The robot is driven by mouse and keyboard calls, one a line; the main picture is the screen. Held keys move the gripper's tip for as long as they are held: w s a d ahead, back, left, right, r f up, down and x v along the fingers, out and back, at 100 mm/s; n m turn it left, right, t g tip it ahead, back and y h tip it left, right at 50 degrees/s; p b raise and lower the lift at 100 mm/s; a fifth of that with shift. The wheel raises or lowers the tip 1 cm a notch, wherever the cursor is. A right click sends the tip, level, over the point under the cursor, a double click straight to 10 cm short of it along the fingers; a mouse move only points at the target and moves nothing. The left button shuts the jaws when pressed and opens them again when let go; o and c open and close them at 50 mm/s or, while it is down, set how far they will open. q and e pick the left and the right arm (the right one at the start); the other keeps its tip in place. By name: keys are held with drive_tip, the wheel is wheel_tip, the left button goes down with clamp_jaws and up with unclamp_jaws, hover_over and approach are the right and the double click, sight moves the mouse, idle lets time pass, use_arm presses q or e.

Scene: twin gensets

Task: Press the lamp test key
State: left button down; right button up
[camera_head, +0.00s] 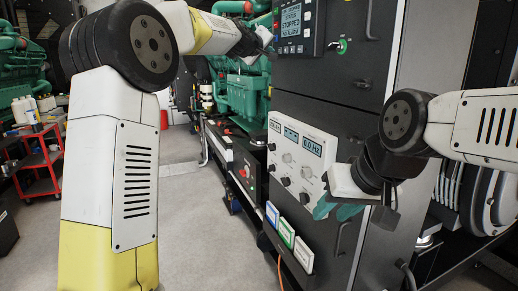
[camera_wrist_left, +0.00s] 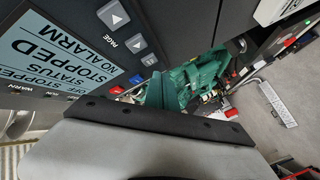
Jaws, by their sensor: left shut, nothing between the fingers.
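The controller panel (camera_head: 292,28) is on the upper front of the dark cabinet. Its lit display (camera_wrist_left: 65,55) reads STATUS STOPPED NO ALARM in the left wrist view. I cannot make out which key is the lamp test key. My left gripper (camera_wrist_left: 160,92) is shut and empty, close to the panel's left side. My right gripper (camera_head: 334,210) is open and empty, in front of the lower cabinet.
A white meter panel (camera_head: 300,150) with knobs and digital readouts is below the controller. A green key switch (camera_head: 342,46) is to its right. Several coloured label holders (camera_head: 287,233) hang lower down. Green engines (camera_head: 245,100) stand behind, and a red cart (camera_head: 40,165) stands left. The middle floor is clear.

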use_arm(q)
drive_tip(key=shift+d, duration=0.2)
drive_tip(key=shift+w+d, duration=0.2)
drive_tip(key=shift+d, duration=0.05)
idle(0.3)
drive_tip(key=shift+w+d, duration=0.15)
drive_tip(key=shift+d, duration=0.25)
idle(0.7)
drive_tip(key=shift+a, duration=0.1)
drive_tip(key=shift+s+a, duration=0.35)
drive_tip(key=shift+a, duration=0.4)
drive_tip(key=a, duration=0.1)
drive_tip(key=s+a, duration=0.1)
drive_tip(key=a, duration=0.1)
drive_tip(key=s+a, duration=0.1)
drive_tip(key=a, duration=0.1)
drive_tip(key=shift+s+a, duration=0.15)
drive_tip(key=shift+a, duration=0.1)
